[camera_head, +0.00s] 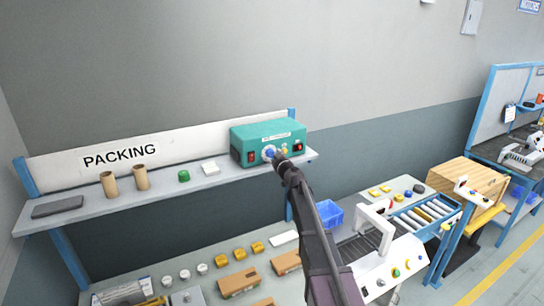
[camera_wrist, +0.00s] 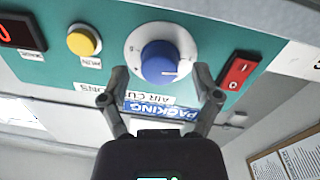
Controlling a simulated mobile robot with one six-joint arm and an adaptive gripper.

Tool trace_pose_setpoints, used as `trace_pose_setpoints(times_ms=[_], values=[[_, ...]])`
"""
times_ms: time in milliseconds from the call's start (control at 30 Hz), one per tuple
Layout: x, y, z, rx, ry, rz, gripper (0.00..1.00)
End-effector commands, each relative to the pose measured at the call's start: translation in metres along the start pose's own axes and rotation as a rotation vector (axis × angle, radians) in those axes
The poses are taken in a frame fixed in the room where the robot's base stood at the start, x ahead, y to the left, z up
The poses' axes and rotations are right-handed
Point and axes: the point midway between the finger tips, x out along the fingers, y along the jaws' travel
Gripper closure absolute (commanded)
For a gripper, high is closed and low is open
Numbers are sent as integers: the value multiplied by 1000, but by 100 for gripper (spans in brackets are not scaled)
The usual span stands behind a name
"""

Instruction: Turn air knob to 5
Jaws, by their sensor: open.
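The air knob is a round blue knob (camera_wrist: 159,62) on a white dial (camera_wrist: 134,48), on the front of a teal blower box (camera_head: 262,133) on the shelf. A small pale mark shows at the knob's lower right in the wrist view, where the panel appears upside down; the dial's numbers are too small to read. My gripper (camera_wrist: 160,84) is open, its fingertips spread left and right of the knob's lower edge. I cannot tell whether they touch the panel. In the head view my gripper (camera_head: 280,161) is just in front of the knob (camera_head: 269,152).
A yellow button (camera_wrist: 83,40) and a red display (camera_wrist: 15,33) are left of the dial in the wrist view; a red switch (camera_wrist: 236,70) is close right. The shelf (camera_head: 80,197) also holds a green item (camera_head: 184,176) and cardboard tubes (camera_head: 141,178). A cluttered bench lies below.

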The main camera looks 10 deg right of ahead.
Motion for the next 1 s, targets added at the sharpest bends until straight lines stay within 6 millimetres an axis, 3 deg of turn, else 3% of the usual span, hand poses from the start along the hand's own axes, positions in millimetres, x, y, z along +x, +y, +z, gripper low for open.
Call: trace_pose_setpoints(times_ms=[300,500,567,600,1000], values=[[1,0,0,0,0,0,19],[1,0,0,0,0,0,79],[1,0,0,0,0,0,97],[1,0,0,0,0,0,100],[1,0,0,41,-2,0,100]])
